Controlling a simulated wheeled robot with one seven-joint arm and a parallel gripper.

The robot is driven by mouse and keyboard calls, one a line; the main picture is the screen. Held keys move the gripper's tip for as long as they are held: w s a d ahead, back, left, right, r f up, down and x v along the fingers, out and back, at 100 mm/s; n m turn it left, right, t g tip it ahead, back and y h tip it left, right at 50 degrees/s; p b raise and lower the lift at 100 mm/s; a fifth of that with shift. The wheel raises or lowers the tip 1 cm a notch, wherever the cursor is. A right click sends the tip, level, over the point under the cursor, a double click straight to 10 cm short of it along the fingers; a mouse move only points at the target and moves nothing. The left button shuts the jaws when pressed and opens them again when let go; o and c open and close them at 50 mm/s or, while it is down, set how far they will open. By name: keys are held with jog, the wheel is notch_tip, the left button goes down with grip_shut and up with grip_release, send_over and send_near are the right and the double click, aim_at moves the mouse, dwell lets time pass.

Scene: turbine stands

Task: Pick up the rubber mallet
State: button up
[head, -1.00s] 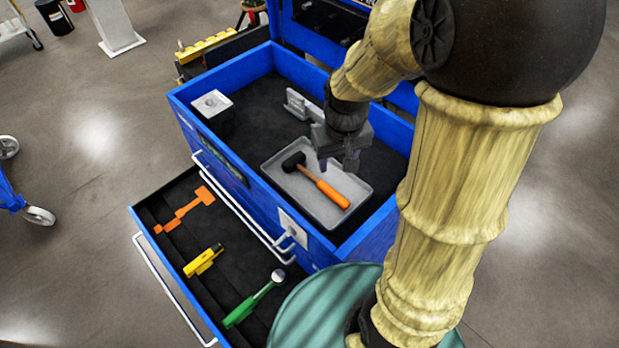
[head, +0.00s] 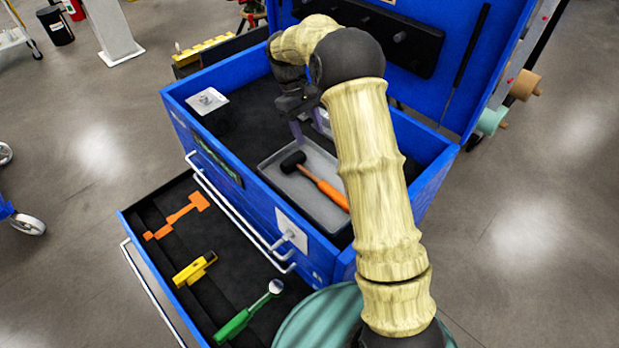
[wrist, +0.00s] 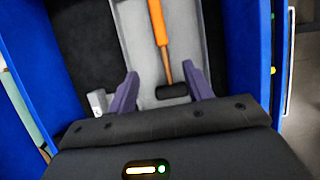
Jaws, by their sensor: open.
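The rubber mallet (head: 314,181) has a black head and an orange handle. It lies in a grey tray (head: 277,162) inside the top of the blue tool chest. My gripper (head: 307,133) is open and empty above the tray, just behind the mallet head in the head view. In the wrist view my gripper (wrist: 160,88) has its two purple fingers spread, with the mallet's black head (wrist: 172,91) between them in the picture. The orange handle (wrist: 158,22) runs away from the gripper. The gap in height between fingers and mallet is hard to judge.
The blue chest (head: 190,95) has raised walls around the tray and an open lid behind. A metal box (head: 207,101) sits in its left corner. An open drawer (head: 152,217) in front holds an orange tool, a yellow tool and a green-handled tool.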

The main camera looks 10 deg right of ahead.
jog(key=p, duration=0.3)
send_over(326, 186)
jog(key=w+a, duration=0.1)
jog(key=w, duration=0.2)
jog(key=f, duration=1.1)
jog(key=shift+s+a+f, duration=0.1)
jog(key=shift+s+a, duration=0.05)
jog(key=shift+s, duration=0.05)
jog(key=shift+s+f+p, duration=0.3)
jog(key=shift+p, duration=0.2)
jog(key=p+x, duration=0.2)
jog(key=x, duration=0.1)
jog(key=shift+s+f, duration=0.1)
jog(key=shift+s, duration=0.15)
jog(key=shift+d+f, duration=0.2)
jog(key=shift+f, duration=0.3)
